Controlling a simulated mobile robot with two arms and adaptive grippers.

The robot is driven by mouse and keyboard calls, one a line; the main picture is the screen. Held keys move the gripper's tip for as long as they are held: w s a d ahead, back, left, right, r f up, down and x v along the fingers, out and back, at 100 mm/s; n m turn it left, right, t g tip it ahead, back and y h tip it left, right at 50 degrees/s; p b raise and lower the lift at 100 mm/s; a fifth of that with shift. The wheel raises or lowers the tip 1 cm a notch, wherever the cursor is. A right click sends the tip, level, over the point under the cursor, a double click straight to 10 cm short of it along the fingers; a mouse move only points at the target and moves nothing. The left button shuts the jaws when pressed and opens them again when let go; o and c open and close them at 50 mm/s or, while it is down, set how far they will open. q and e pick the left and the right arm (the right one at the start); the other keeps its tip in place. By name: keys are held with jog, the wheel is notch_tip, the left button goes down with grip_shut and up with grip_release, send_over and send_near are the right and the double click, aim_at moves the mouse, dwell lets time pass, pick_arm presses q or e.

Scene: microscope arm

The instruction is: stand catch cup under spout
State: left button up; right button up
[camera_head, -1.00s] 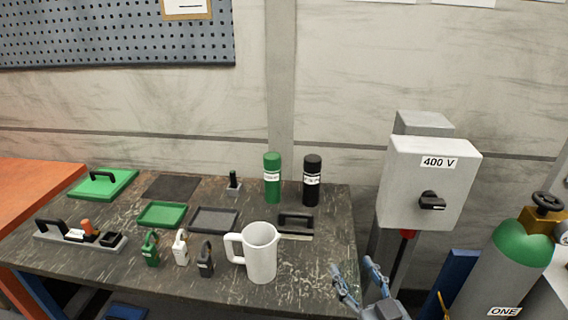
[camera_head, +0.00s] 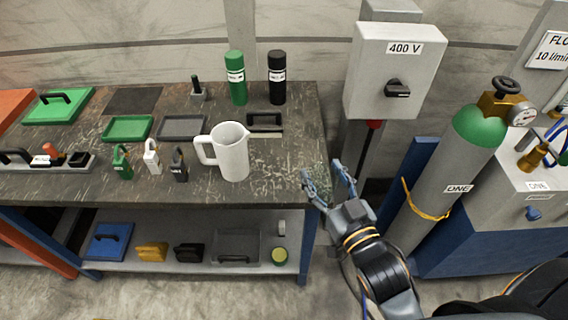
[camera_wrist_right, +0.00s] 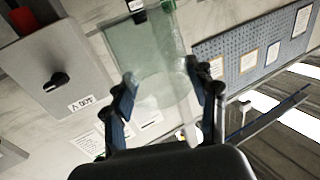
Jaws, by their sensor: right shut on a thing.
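My right gripper (camera_head: 331,183) is at the right end of the dark table, its two fingers pointing up and apart. In the right wrist view the gripper (camera_wrist_right: 165,95) is closed around a clear, greenish see-through vessel (camera_wrist_right: 150,62), which looks like the catch cup. The vessel fills the space between the fingers, and the wall shows through it. In the head view it is hard to make out against the table. I cannot pick out a spout for it. My left gripper is not in view.
The dark table (camera_head: 75,148) carries a white jug (camera_head: 233,158), green and black bottles, trays and padlocks. To the right stand a 400 V switch box (camera_head: 366,66) and a strapped gas cylinder (camera_head: 436,178) with a gauge. A lower shelf (camera_head: 205,222) holds several items.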

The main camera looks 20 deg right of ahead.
jog(key=w, duration=0.2)
jog(key=w+d+r, duration=0.1)
jog(key=shift+w+r, duration=0.1)
jog(key=shift+w, duration=0.15)
jog(key=w+a+f, duration=0.1)
jog(key=w+f, duration=0.3)
jog(key=w+a+f+p, duration=0.1)
jog(key=w+f, duration=0.3)
jog(key=w, duration=0.1)
jog(key=w+a+f+p, duration=0.1)
jog(key=w+f, duration=0.2)
jog(key=w, duration=0.1)
jog(key=shift+w+a+f, duration=0.15)
jog(key=shift+w+f, duration=0.15)
jog(key=shift+f, duration=0.55)
